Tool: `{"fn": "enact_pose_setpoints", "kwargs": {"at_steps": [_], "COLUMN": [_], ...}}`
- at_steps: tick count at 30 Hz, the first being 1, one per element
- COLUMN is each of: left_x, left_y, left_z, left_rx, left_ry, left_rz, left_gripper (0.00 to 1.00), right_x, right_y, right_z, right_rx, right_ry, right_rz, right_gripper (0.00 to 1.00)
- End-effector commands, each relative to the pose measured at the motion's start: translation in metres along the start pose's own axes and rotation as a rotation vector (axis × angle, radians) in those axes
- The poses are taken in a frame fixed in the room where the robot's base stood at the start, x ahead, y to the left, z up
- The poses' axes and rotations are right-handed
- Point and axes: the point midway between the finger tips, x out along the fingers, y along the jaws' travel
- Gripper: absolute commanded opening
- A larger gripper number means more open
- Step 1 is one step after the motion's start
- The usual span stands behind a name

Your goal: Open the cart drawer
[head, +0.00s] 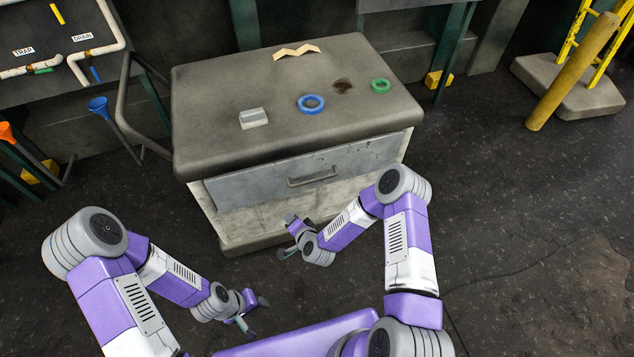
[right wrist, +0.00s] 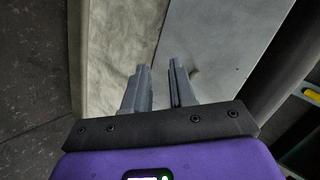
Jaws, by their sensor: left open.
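The cart (head: 215,95) stands in the middle of the head view with a worn grey top. Its grey drawer front (head: 250,186) faces me and bears a bar handle (head: 312,177). I cannot tell whether the front stands slightly out. My right gripper (head: 286,236) is open and empty, low before the cart front, below and left of the handle. The right wrist view shows its two fingers apart (right wrist: 159,68), with the grey drawer front (right wrist: 215,45) and pale cart body (right wrist: 115,45) beyond. My left gripper (head: 254,314) is open and empty, farther from the cart.
On the cart top lie a blue ring (head: 311,104), a green ring (head: 380,86), a grey block (head: 253,118) and a tan zigzag piece (head: 297,52). A yellow post (head: 572,72) stands at the right. The floor (head: 510,215) right of the cart is clear.

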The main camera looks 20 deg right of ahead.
Motion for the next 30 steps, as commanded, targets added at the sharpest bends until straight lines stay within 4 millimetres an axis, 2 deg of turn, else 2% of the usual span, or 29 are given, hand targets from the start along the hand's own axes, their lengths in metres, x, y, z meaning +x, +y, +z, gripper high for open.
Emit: {"fn": "enact_pose_setpoints", "kwargs": {"at_steps": [1,3,6,9,14,24,30], "left_x": [0.008,0.012,0.017,0.019,0.023,0.041,0.045], "left_y": [-0.003,-0.004,-0.006,-0.007,-0.008,-0.015,-0.017], "left_z": [0.0,-0.001,-0.001,-0.001,-0.002,-0.002,-0.003], "left_rx": [0.0,0.0,0.0,0.001,0.001,0.001,0.001], "left_ry": [0.0,0.0,0.001,0.001,0.001,0.001,0.001], "left_rz": [0.0,0.0,0.0,0.0,0.0,0.001,0.0], "left_gripper": [0.43,0.43,0.43,0.43,0.43,0.43,0.43], "right_x": [0.019,0.033,0.04,0.04,0.043,0.083,0.095], "right_y": [-0.001,-0.006,-0.006,-0.002,0.0,-0.004,-0.007], "right_z": [-0.017,-0.044,-0.076,-0.097,-0.113,-0.145,-0.154], "right_rx": [0.105,0.232,0.373,0.46,0.507,0.504,0.502], "right_ry": [0.118,0.272,0.45,0.567,0.637,0.637,0.634], "right_rz": [-0.051,-0.119,-0.192,-0.238,-0.266,-0.266,-0.265], "right_gripper": [0.25,0.25,0.25,0.25,0.25,0.25,0.25]}}
